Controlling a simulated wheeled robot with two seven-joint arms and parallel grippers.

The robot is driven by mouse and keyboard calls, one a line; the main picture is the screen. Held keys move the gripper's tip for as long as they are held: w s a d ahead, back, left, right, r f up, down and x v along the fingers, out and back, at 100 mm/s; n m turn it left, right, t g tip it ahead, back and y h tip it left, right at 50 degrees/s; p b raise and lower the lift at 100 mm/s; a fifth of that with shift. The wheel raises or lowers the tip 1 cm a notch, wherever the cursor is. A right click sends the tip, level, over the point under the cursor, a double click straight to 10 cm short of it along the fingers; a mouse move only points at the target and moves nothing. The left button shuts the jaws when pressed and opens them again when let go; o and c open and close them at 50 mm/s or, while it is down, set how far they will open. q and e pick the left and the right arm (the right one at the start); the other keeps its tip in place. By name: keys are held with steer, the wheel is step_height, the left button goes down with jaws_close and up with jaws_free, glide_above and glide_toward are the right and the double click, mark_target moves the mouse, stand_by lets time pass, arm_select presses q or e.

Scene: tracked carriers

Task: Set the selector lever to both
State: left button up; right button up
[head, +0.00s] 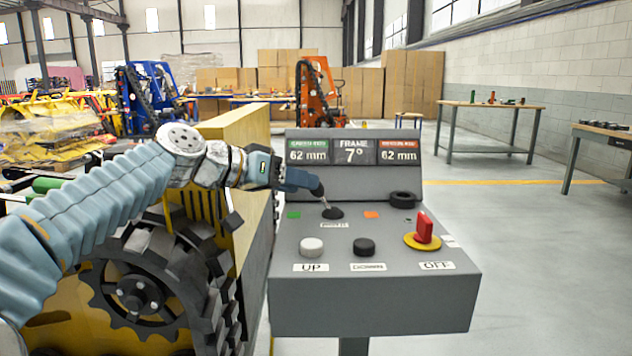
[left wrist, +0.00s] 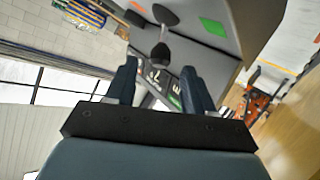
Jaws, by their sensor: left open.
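The selector lever (head: 325,203) rises from a dark round boot on the sloped grey console (head: 375,305). Its stalk appears to lean up and left, toward the side of the green mark (head: 293,215); an orange mark (head: 371,214) lies to its right. A small label (head: 334,225) sits in front of the boot, too small to read. My left gripper (head: 314,186) is at the lever's top. In the left wrist view, the dark knob (left wrist: 160,52) lies near the fingertips, between the lines of the two open fingers of my left gripper (left wrist: 158,68). Contact cannot be told. My right gripper is out of view.
The console also bears a white UP button (head: 312,247), a black button (head: 363,247), a red switch (head: 424,228) marked OFF and a black ring (head: 403,199). Displays (head: 354,151) read 62 mm, 7° and 62 mm. A yellow tracked carrier (head: 245,135) stands close left.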

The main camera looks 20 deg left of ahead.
mark_target(323, 198)
arm_select(q)
steer(key=p+x, duration=0.1)
steer(key=x, duration=0.4)
steer(key=shift+c, duration=0.3)
jaws_close()
